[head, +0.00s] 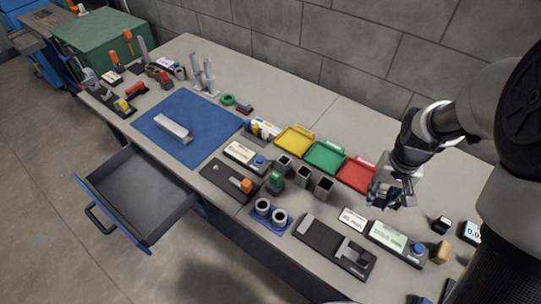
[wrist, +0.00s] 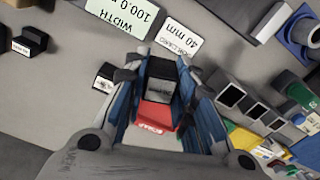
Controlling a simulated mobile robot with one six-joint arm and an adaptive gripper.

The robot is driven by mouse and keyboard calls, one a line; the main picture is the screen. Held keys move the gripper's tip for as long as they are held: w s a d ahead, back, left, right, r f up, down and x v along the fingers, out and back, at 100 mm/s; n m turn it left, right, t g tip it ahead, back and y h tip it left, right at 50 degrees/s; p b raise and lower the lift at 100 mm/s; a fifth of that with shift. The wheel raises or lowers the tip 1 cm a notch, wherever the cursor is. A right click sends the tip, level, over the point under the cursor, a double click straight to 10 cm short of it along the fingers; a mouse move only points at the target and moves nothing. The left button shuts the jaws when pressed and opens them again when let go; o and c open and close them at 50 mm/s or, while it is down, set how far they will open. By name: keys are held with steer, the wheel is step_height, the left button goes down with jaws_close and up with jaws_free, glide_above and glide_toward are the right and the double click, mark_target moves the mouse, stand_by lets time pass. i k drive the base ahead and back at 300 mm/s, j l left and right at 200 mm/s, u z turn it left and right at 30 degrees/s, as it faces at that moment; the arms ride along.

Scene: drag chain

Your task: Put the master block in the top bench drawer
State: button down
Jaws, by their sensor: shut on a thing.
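My gripper (head: 392,196) is above the right part of the bench, at the red tray's right side. In the wrist view, its blue-lined fingers (wrist: 160,92) are shut on a small dark block with a pale grey face (wrist: 160,88), which I take as the master block. In the head view the fingers mostly hide the block. The bench drawer (head: 140,196) is pulled open at the left front, well away from my gripper. Its grey inside looks empty, and its dark handle (head: 99,219) faces outward.
Yellow (head: 295,140), green (head: 325,157) and red (head: 357,174) trays stand along the middle. Grey square tubes (head: 304,176), a blue double-ring holder (head: 270,214) and gauges with displays (head: 395,238) lie nearer the front. A blue mat (head: 187,128) bears a light block.

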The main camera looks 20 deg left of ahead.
mark_target(151, 194)
steer(key=j+u, duration=0.1)
steer(key=u, duration=0.35)
steer(key=j+u, duration=0.1)
steer(key=u, duration=0.35)
steer(key=i+u, duration=0.1)
steer(key=u, duration=0.3)
steer(key=j+u, duration=0.1)
steer(key=u, duration=0.35)
steer(key=i+j, duration=0.2)
steer(key=i, duration=0.15)
steer(key=i+j, duration=0.2)
steer(key=i, duration=0.2)
steer(key=i+j+u, duration=0.1)
steer(key=i, duration=0.25)
steer(key=j, duration=0.1)
